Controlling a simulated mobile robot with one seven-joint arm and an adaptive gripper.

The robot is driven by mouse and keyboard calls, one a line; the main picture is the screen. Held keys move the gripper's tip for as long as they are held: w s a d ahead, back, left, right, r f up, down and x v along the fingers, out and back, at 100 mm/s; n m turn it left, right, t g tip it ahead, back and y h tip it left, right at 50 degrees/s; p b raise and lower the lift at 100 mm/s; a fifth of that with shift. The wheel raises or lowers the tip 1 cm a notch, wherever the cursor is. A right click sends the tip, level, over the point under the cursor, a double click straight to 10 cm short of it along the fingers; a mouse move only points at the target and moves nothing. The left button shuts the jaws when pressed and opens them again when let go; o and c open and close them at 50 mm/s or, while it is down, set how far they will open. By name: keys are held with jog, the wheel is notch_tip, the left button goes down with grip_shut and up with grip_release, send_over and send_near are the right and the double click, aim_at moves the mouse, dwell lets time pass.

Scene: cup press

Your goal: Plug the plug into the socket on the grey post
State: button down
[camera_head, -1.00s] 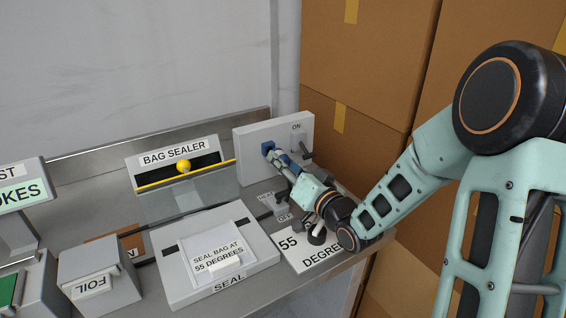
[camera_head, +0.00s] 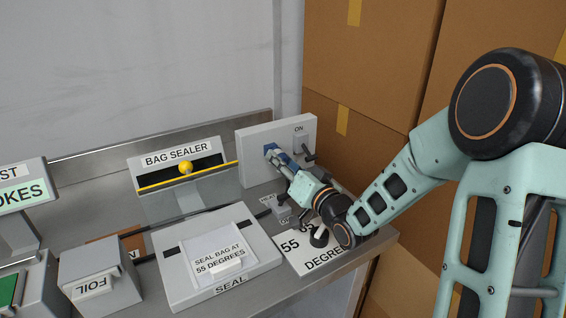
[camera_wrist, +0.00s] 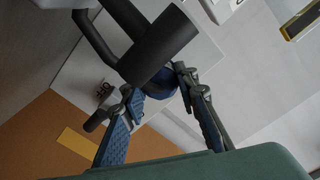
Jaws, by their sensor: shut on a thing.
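The grey post (camera_head: 250,165) is a pale upright block at the back right of the bench. The blue socket (camera_head: 270,150) is on its front face. My gripper (camera_head: 284,161) is at the socket, reaching in from the lower right. In the wrist view my gripper (camera_wrist: 158,90) has its fingers shut on the plug (camera_wrist: 158,45), a dark cylinder that lies across the fingertips. A blue round part (camera_wrist: 160,80) shows just behind the plug. The plug is mostly hidden in the head view, and I cannot tell whether it is seated.
An ON switch with a dark lever (camera_head: 308,154) is close to the right of the socket. A small switch box (camera_head: 283,212) and a 55 DEGREES card (camera_head: 300,262) lie below my wrist. The bag sealer (camera_head: 180,162) and seal box (camera_head: 215,255) stand left. Cardboard boxes (camera_head: 365,60) rise behind.

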jog(key=shift+w+a, duration=0.3)
jog(key=shift+w, duration=0.05)
jog(key=c, duration=1.4)
grip_release()
jog(key=shift+c, duration=0.2)
jog(key=v, duration=0.7)
jog(key=shift+s+d, duration=0.2)
jog(key=shift+w, duration=0.1)
